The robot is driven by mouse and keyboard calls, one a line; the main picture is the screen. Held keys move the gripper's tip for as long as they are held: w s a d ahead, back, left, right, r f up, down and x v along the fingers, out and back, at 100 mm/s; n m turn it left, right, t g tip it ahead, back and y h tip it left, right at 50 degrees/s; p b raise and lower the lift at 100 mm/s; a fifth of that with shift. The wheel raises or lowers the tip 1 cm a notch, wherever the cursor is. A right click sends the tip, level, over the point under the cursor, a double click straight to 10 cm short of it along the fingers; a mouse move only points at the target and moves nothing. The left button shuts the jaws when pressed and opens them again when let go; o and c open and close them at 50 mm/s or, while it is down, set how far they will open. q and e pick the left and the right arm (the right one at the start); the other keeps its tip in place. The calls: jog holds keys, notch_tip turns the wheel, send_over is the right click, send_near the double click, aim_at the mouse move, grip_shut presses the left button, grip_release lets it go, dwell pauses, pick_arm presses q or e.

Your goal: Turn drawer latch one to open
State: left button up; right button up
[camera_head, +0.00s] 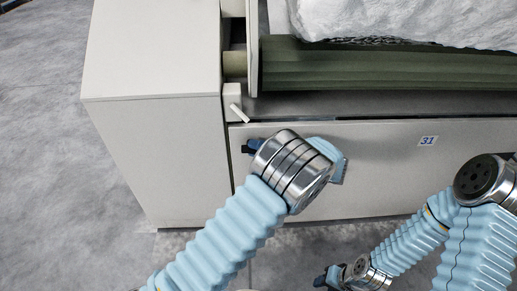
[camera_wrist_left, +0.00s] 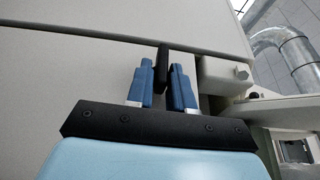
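A small black latch (camera_wrist_left: 161,68) stands on the pale panel in the left wrist view, just below a dark horizontal seam. My left gripper (camera_wrist_left: 163,85) has one blue finger on each side of it, close in, and looks shut on it. In the head view my left gripper (camera_head: 250,146) is at the upper left of the drawer front (camera_head: 385,165), and the latch is hidden there by the gripper and wrist. My right gripper (camera_head: 325,280) is low in the head view, away from the drawer; its finger gap is too small to make out.
A white lever (camera_head: 239,113) sticks out just above the left gripper. A pale cabinet side (camera_head: 150,150) stands left, and a green roller (camera_head: 380,68) with white fibre (camera_head: 410,20) lies above. The label 31 (camera_head: 428,141) is on the drawer front. Grey floor is open at left.

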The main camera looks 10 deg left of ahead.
pick_arm(q)
jog(key=shift+o, duration=1.2)
jog(key=s+d, duration=0.1)
jog(key=d, duration=1.2)
jog(key=shift+s+d, duration=0.3)
jog(key=shift+d, duration=0.1)
jog(key=shift+f, duration=0.1)
